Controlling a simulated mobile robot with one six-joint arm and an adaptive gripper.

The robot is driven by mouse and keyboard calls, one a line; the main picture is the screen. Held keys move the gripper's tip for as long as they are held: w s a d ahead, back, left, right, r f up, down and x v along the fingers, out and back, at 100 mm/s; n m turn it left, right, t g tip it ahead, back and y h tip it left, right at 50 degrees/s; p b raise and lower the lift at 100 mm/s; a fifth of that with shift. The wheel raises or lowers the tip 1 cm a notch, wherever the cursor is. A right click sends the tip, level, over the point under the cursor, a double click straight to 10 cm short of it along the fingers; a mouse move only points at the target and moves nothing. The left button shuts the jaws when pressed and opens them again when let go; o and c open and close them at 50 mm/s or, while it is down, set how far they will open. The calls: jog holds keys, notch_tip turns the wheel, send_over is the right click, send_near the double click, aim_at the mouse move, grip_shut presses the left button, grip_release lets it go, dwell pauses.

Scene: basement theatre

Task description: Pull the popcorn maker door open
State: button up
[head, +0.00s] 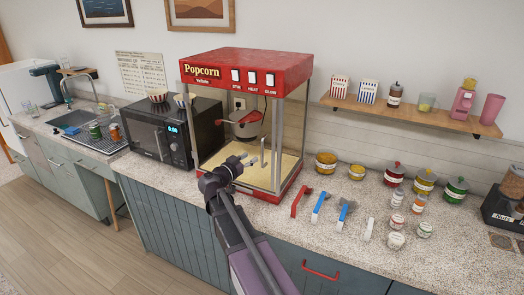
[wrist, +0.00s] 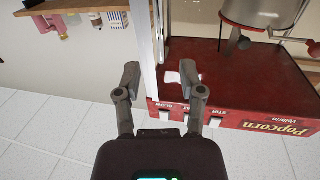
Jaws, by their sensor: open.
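The popcorn maker (head: 247,66) is a red-topped glass case with metal posts, a hanging kettle (head: 246,124) and a yellow bed inside. Its door (head: 225,135) is on the front side; the clear pane makes its exact position hard to tell. A thin upright pale bar, likely the door handle (head: 262,152), stands just right of my gripper (head: 241,163). My gripper is open and empty, in front of the case. In the wrist view, which is upside down, the fingers (wrist: 164,82) are spread below a grey post (wrist: 156,40), near the red top (wrist: 250,90). Contact with the handle cannot be seen.
A black microwave (head: 160,138) stands close on the left. Red, blue and white scoops (head: 320,207) and several jars (head: 394,175) fill the counter (head: 285,220) to the right. A wooden shelf (head: 415,113) hangs behind. Free floor (head: 85,230) lies at the left front.

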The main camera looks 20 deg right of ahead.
send_over(262, 167)
jog(key=shift+w+d, duration=0.15)
jog(key=shift+w, duration=0.1)
dwell(0.4)
grip_shut()
